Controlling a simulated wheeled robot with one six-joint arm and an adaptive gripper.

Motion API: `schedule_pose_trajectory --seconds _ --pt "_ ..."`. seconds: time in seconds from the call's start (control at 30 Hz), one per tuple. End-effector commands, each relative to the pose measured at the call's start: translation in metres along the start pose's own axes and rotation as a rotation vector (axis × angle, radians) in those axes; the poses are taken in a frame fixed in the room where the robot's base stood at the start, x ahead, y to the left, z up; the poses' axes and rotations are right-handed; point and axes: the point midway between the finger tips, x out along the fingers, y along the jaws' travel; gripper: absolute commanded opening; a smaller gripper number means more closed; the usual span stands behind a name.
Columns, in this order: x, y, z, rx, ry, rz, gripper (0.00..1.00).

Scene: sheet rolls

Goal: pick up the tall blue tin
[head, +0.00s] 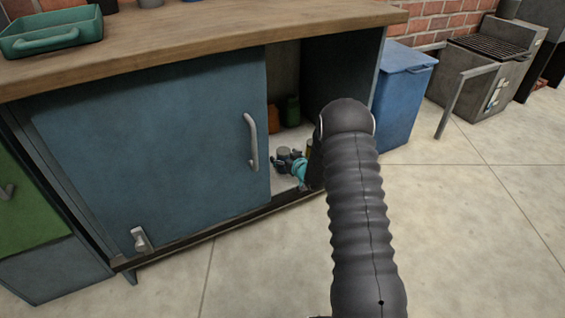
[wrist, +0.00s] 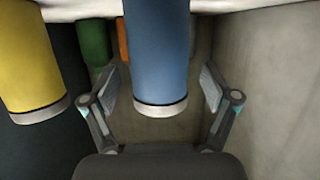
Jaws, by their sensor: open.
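The blue tin (wrist: 158,50), with a pale metal rim, shows in the middle of the wrist view, which looks upside down. My gripper (wrist: 159,84) is open, with one finger on each side of the tin and a visible gap on both sides. In the head view my gripper (head: 286,160) reaches into the open right part of the blue cabinet. My arm hides much of that opening there, and I cannot make out the blue tin in that view.
A yellow tin (wrist: 30,60) stands beside the blue one. A green container (wrist: 94,42) and an orange one (wrist: 123,42) are farther back. A grey cabinet wall (wrist: 265,80) is close on the other side. The cabinet's sliding door (head: 150,140) covers its left part.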

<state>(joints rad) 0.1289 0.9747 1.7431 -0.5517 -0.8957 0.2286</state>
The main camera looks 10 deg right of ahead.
Motion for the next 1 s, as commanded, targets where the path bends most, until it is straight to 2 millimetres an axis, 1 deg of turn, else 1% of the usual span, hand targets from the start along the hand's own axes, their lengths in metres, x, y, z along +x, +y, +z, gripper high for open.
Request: schedule_pose_trajectory --seconds 0.1,0.3,0.37,0.4,0.47,0.5,0.57,0.6,0.63,0.87,0.97,1.0 --pt "0.006 0.000 -0.001 -0.001 0.002 0.000 0.86" --pt "0.006 0.000 -0.001 -0.001 0.001 0.000 0.86" --pt "0.006 0.000 -0.001 -0.001 0.001 0.000 0.71" --pt "0.006 0.000 -0.001 -0.001 0.001 0.000 0.61" --pt "0.006 0.000 -0.001 -0.001 0.001 -0.001 0.46" --pt "0.006 0.000 -0.001 -0.001 0.001 -0.001 0.36" --pt "0.006 0.000 -0.001 -0.001 0.001 -0.001 0.21" --pt "0.006 0.000 -0.001 -0.001 0.001 -0.001 0.11" --pt "0.006 0.000 -0.001 -0.001 0.001 -0.001 0.06" --pt "0.005 0.000 -0.003 -0.001 0.003 -0.001 0.06" --pt "0.003 0.000 -0.010 -0.002 0.004 -0.001 0.06" --pt "0.002 0.000 -0.015 -0.003 0.004 -0.001 0.06"
